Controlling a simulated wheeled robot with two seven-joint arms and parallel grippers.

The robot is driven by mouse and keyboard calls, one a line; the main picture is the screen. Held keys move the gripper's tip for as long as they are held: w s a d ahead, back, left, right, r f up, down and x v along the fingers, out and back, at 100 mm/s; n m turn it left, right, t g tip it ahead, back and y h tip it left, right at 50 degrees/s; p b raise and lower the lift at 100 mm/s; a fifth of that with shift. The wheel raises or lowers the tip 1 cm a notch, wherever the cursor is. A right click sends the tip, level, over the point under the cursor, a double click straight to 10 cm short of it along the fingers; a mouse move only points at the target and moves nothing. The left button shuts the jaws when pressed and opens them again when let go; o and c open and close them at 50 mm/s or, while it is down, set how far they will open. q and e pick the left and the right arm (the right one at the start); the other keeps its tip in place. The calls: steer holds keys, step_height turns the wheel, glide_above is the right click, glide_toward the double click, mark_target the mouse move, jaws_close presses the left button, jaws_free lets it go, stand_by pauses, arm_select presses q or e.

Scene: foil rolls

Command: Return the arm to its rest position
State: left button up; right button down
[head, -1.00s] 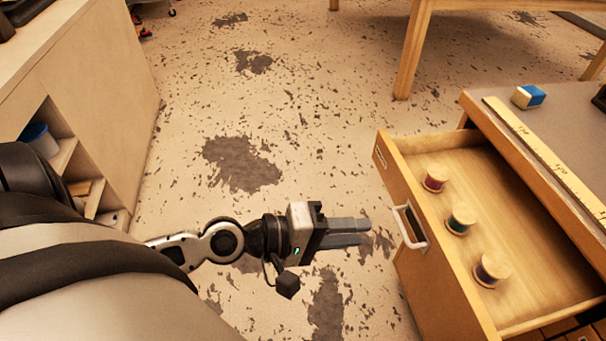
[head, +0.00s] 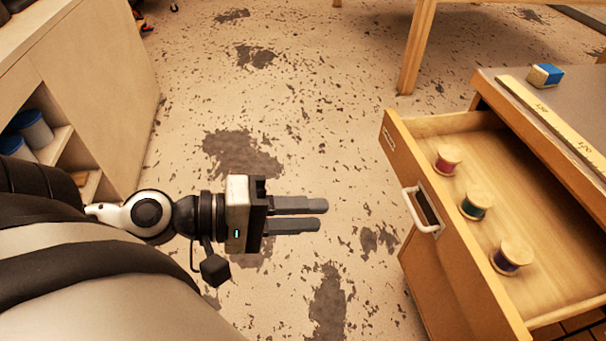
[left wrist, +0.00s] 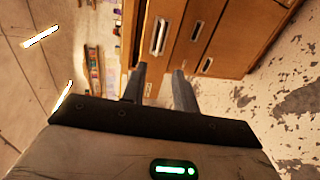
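My left gripper (head: 308,214) is in the middle of the head view, over bare floor, its fingers pointing right. Its two fingers are parallel with a narrow gap and nothing between them. In the left wrist view the same gripper (left wrist: 158,82) shows its fingers apart and empty, with wooden drawer fronts beyond. The fingers are clear of the open drawer (head: 462,268) and its white handle (head: 421,212). My right gripper is in neither view.
The drawer holds a red spool (head: 447,160), a green spool (head: 475,203) and a purple spool (head: 511,256). A yellow ruler (head: 550,118) and a blue-and-white block (head: 545,75) lie on the desk top. A pale shelf unit (head: 95,80) stands at the left. The floor between is free.

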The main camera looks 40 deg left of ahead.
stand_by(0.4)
arm_select(q)
steer(key=w+d+f+m+y+p, duration=0.1)
steer(key=d+f+m+y+p, duration=0.1)
steer(key=f+m, duration=0.3)
steer(key=d+f+m+y+p, duration=0.1)
steer(key=d+f+m+y, duration=0.1)
steer(key=f+m+y, duration=0.3)
step_height(320, 180, down, 5)
steer(key=shift+w+d+r+m+g+p, duration=0.1)
steer(key=shift+w+d+m+g+p, duration=0.25)
steer(key=shift+m, duration=0.45)
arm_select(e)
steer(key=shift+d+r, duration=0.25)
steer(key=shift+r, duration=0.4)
